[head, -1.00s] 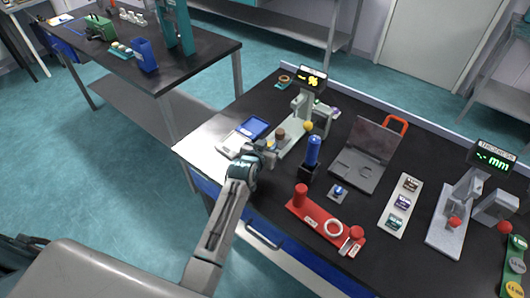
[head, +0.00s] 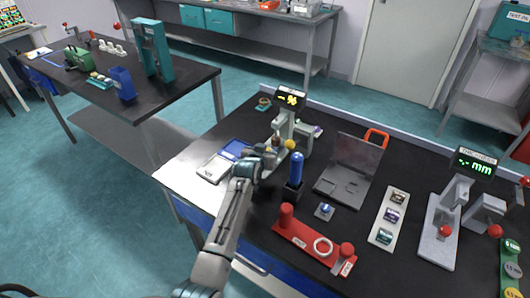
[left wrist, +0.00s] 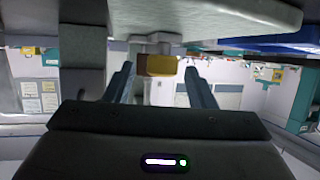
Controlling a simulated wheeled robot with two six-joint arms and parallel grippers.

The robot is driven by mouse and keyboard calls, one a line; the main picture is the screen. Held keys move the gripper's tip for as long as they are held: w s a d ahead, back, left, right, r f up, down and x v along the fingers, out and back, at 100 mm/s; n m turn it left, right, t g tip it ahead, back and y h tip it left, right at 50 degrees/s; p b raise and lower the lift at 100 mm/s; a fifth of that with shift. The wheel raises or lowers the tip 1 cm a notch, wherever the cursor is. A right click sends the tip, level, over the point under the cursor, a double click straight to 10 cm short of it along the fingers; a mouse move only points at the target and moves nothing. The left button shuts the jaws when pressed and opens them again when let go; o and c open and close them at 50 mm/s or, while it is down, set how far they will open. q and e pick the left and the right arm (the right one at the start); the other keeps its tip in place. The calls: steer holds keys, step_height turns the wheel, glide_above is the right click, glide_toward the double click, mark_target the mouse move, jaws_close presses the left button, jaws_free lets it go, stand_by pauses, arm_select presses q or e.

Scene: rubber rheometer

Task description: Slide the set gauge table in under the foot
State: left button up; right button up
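The set gauge (head: 286,122) is the pale green stand with a yellow % display at the back left of the bench. A small brown piece (head: 276,141) sits low in front of its column, and a yellow knob (head: 290,144) shows beside it. My left gripper (head: 268,156) is at the near end of the gauge and hides much of the table. In the left wrist view its two fingers (left wrist: 160,80) stand apart, with a yellow-and-brown block (left wrist: 160,65) between or just beyond them. Gaps show on both sides. Contact cannot be told. My right gripper is not in view.
A blue-and-white tray (head: 222,160) lies left of my gripper. A blue cylinder in a black holder (head: 297,168) stands close on the right. Further right are a grey laptop-like case (head: 345,185), a red fixture (head: 312,243) and the mm thickness gauge (head: 436,230).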

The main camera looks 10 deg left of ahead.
arm_select(q)
steer(key=shift+f, duration=0.15)
steer(key=shift+s, duration=0.5)
steer(key=v, duration=0.3)
steer(key=b+v, duration=0.1)
steer(key=v, duration=0.2)
steer(key=b+v, duration=0.1)
steer(key=v, duration=0.3)
steer(key=shift+w+r, duration=0.2)
steer(key=shift+r, duration=0.05)
